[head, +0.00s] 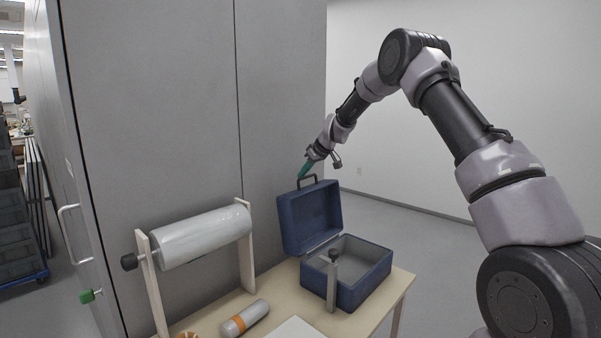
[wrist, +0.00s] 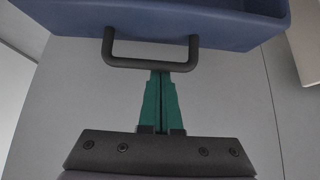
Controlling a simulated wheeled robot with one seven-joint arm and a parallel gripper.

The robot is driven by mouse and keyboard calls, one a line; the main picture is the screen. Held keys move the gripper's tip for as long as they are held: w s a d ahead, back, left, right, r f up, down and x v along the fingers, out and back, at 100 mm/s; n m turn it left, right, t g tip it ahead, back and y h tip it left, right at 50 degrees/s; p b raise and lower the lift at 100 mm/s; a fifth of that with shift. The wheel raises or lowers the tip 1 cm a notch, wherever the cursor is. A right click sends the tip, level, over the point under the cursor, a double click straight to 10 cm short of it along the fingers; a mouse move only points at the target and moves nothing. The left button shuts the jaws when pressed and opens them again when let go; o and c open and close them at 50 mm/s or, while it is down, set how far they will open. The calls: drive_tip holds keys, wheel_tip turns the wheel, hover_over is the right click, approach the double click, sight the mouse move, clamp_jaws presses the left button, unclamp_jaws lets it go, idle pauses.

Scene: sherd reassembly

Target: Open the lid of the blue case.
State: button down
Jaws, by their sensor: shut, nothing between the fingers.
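The blue case (head: 372,284) stands on the table with its lid (head: 312,218) raised about upright, and its grey inside shows. The lid also fills the top of the wrist view (wrist: 165,25). A dark handle sits on the lid's edge, in the head view (head: 307,178) and in the wrist view (wrist: 150,63). My gripper (head: 302,172) is at the handle, above the lid. In the wrist view its teal fingers (wrist: 160,76) are together and empty, their tips right by the handle bar. I cannot tell whether they touch it.
A grey upright post (head: 332,282) stands in front of the case. A roll of clear wrap (head: 205,236) on a wooden stand is at the left. A cylinder with an orange band (head: 245,318) and a white sheet (head: 296,328) lie in front. A grey cabinet wall (head: 160,110) rises behind.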

drive_tip(key=s+d+r, duration=0.1)
drive_tip(key=s+d, duration=0.5)
drive_tip(key=d, duration=0.1)
drive_tip(key=shift+s+r, duration=0.2)
drive_tip(key=shift+d+r, duration=0.1)
idle(0.3)
